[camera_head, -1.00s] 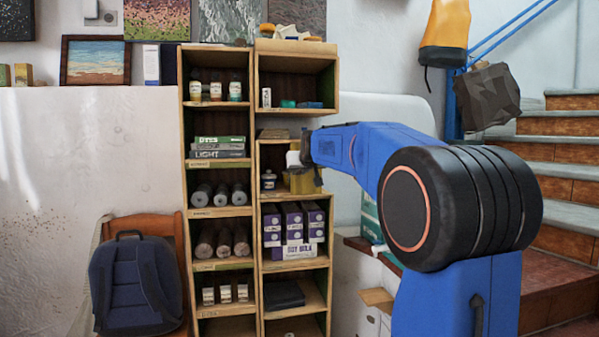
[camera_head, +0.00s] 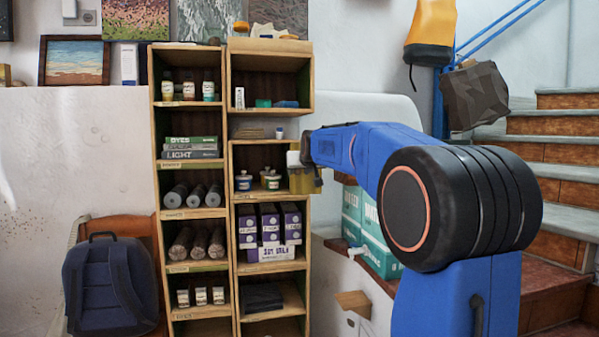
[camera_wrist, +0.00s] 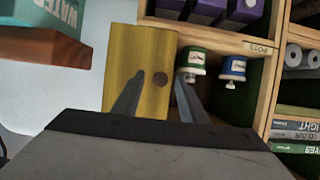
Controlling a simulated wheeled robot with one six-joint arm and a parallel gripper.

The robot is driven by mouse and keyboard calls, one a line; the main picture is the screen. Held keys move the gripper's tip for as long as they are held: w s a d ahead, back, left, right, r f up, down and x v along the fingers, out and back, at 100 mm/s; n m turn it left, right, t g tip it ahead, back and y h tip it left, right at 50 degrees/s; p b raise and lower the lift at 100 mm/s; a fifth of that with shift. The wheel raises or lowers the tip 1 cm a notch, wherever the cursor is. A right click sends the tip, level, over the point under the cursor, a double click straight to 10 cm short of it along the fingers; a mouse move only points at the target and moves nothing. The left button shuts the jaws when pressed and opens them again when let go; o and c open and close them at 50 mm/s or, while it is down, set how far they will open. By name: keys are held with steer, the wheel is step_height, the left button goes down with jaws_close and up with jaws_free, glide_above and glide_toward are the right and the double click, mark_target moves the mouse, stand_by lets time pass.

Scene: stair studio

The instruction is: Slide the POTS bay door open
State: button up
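The ochre POTS bay door (camera_head: 302,182) stands at the right side of the bay in the head view, overlapping the shelf's right edge. In the wrist view the door (camera_wrist: 118,60) fills the middle left, with a small dark round knob or hole (camera_wrist: 160,78). My gripper (camera_wrist: 159,76) is open, its two fingers apart on either side of that spot; contact cannot be told. A green-labelled pot (camera_wrist: 192,60) and a blue-labelled pot (camera_wrist: 233,68) show in the uncovered bay beside the door. The POTS label (camera_wrist: 258,47) is on the shelf edge.
The wooden shelf unit (camera_head: 233,120) holds bottles, books, rolls and purple boxes (camera_head: 270,228). Teal boxes (camera_head: 370,235) stand on a ledge right of the shelf, close to the door's side. A blue backpack (camera_head: 110,285) is at left; stairs (camera_head: 560,160) are at right.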

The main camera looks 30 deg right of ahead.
steer(key=v, duration=1.7)
steer(key=shift+s, duration=0.25)
steer(key=shift+a+f, duration=0.1)
steer(key=shift+a, duration=0.05)
steer(key=s+a+f+n+g+y, duration=0.1)
steer(key=s+a+f, duration=0.4)
steer(key=s+f, duration=0.7)
steer(key=s+a+f+n+g+y, duration=0.1)
steer(key=s+a+f+g, duration=0.3)
steer(key=s+f, duration=0.8)
steer(key=s+a+f+n+g+y, duration=0.1)
steer(key=s+a+f+g, duration=0.2)
steer(key=s+a+f, duration=0.5)
steer(key=s+f, duration=0.4)
steer(key=f, duration=0.5)
steer(key=shift+a+f+y, duration=0.2)
steer(key=shift+f+y, duration=0.1)
